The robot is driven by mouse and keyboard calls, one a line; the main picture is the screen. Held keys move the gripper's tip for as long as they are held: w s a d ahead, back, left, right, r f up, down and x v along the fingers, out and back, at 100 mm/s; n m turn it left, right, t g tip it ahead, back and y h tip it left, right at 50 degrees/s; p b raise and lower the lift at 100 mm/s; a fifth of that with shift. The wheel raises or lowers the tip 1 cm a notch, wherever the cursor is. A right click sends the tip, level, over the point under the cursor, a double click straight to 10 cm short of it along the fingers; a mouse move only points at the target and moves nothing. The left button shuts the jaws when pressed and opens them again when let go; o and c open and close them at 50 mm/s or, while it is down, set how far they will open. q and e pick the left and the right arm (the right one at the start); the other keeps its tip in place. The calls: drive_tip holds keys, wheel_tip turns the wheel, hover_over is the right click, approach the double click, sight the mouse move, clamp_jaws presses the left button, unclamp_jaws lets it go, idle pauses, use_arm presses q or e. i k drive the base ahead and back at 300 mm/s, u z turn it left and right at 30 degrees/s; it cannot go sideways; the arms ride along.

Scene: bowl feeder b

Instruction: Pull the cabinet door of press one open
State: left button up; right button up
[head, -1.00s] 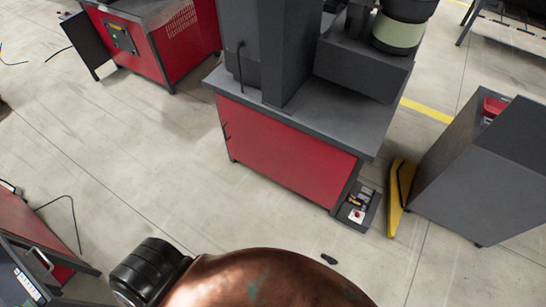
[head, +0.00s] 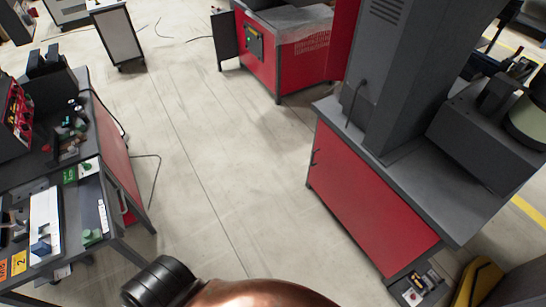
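A press with a grey column (head: 395,75) stands at the right on a grey-topped cabinet. No marking shows whether this is press one. Another red machine cabinet (head: 268,52) stands at the back, with a control panel (head: 254,42) and a dark upright panel (head: 224,36) sticking out at its left. I cannot tell whether that panel is an open door. Neither of my grippers is in view.
A workbench (head: 115,240) with tools, parts and numbered labels stands at the left. A small tray with a red button (head: 411,296) is at the press cabinet's lower right, near a yellow object (head: 478,285). A board on casters (head: 118,36) stands far back. The floor between is clear.

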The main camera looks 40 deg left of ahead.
sight(390, 231)
drive_tip(key=u, duration=1.8)
drive_tip(key=i, duration=3.25)
drive_tip(key=z, duration=3.5)
drive_tip(key=k, duration=0.6)
drive_tip(key=u, duration=0.95)
